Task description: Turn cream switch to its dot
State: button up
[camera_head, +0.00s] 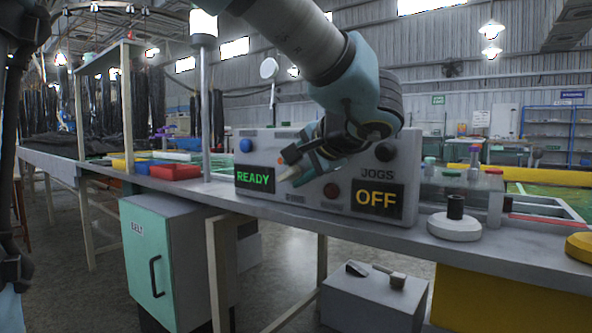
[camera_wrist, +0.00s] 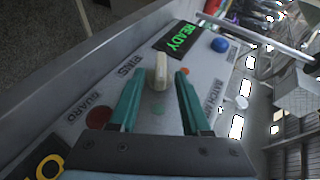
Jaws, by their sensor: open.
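My gripper (camera_wrist: 159,73) is open, with one teal fingertip on each side of the switch and visible gaps between. In the head view my gripper (camera_head: 290,164) reaches the panel front from above, and the switch (camera_head: 287,174) shows partly beside the fingers. A small orange dot (camera_wrist: 185,71) lies by the right fingertip. A faint greenish spot (camera_wrist: 157,108) lies between the fingers.
The panel also carries a green READY display (camera_head: 255,179), an orange OFF display (camera_head: 377,199), a blue button (camera_head: 246,145), a dark red button (camera_head: 331,190) and a black knob (camera_head: 383,150).

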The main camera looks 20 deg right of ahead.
jog(key=p+v, duration=0.2)
jog(key=v, duration=0.8)
jog(key=shift+s, duration=0.2)
jog(key=shift+r, duration=0.1)
jog(key=w+a+f+n+g+y, duration=0.1)
jog(key=w+a+f+n+g, duration=0.2)
jog(key=a+f, duration=0.45)
jog(key=w+a+f+g+y, duration=0.2)
jog(key=w+a+f+g, duration=0.3)
jog(key=f, duration=0.4)
jog(key=a+f+n+g+h, duration=0.2)
jog(key=a+f+n, duration=0.4)
jog(key=a, duration=0.4)
jog(key=a+f+n+g+h, duration=0.15)
jog(key=a+f+n, duration=0.25)
jog(key=a+f, duration=0.45)
notch_tip(320, 180, up, 36)
jog(key=a+p, duration=0.1)
jog(key=p, duration=3.4)
jog(key=shift+n, duration=0.3)
